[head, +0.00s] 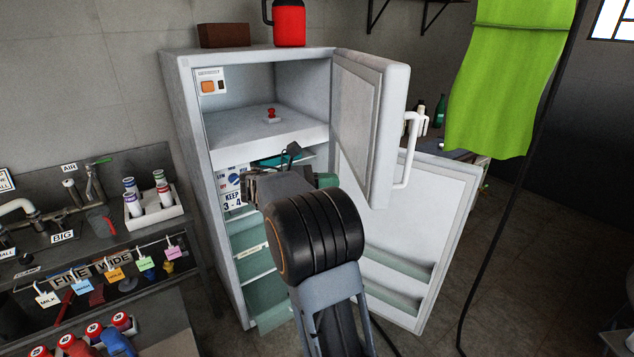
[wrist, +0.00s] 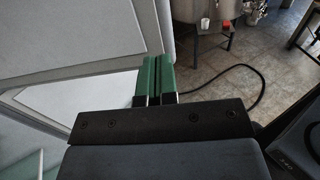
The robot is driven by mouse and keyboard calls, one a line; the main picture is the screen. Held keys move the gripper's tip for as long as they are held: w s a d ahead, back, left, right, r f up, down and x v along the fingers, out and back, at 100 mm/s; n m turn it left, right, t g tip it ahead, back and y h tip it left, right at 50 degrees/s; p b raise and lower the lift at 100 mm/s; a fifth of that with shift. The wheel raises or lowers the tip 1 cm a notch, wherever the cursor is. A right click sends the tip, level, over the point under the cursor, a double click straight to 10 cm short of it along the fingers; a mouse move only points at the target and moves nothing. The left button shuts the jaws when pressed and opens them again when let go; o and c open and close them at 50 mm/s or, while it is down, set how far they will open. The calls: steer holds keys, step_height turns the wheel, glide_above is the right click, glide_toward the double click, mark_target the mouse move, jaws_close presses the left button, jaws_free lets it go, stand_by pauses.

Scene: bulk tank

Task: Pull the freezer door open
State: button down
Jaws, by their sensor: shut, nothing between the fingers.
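The white fridge (head: 187,150) has an upper freezer door (head: 394,112) that stands wide open, swung out to the right. Its white handle (head: 406,150) is on the door's outer right side. The freezer compartment (head: 235,122) shows inside, with a small red-topped item (head: 271,115) on its floor. The lower door (head: 440,200) is open too. My gripper (head: 326,180) is in front of the fridge, below the freezer floor and left of the freezer door's handle. In the wrist view its green fingers (wrist: 154,72) are together and empty, beside pale panels.
A counter with taps and a rack of bottles (head: 155,207) stands left of the fridge. A red canister (head: 289,22) and a brown box (head: 224,35) sit on top. A green cloth (head: 505,75) hangs at right. Floor (head: 530,260) is open at right, crossed by a dark cable.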

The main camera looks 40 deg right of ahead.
mark_target(372, 180)
steer(key=p+x, duration=0.1)
steer(key=x, duration=0.7)
